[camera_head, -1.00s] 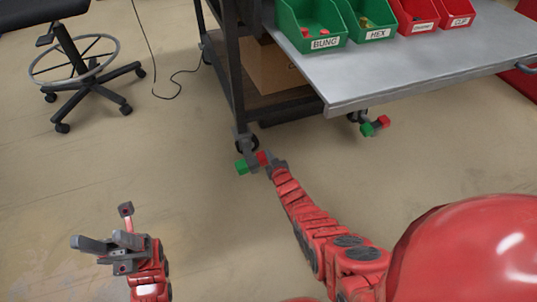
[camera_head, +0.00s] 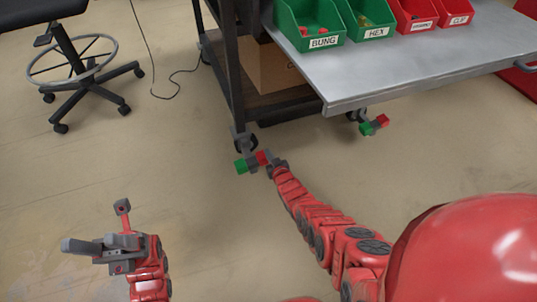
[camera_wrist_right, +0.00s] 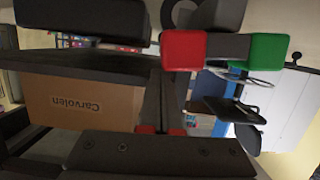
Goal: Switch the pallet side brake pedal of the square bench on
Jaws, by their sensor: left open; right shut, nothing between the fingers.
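The square bench (camera_head: 440,78) stands at the top, with a brake pedal on each of two visible casters. The nearer pedal has a green end (camera_head: 241,166) on the left and a red end (camera_head: 262,157) on the right. In the right wrist view, its red end (camera_wrist_right: 183,50) and green end (camera_wrist_right: 268,52) show near the top. My right gripper (camera_head: 274,165) is shut and empty, close beside the red end; I cannot tell if they touch. The other pedal (camera_head: 374,125) is further right. My left gripper (camera_head: 97,247) is open and empty at lower left, away from the bench.
A cardboard box (camera_head: 275,68) sits on the bench's lower shelf. Green and red bins (camera_head: 310,22) stand on the top. A stool (camera_head: 78,65) with a foot ring is at upper left. The floor between the stool and bench is clear apart from a thin cable.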

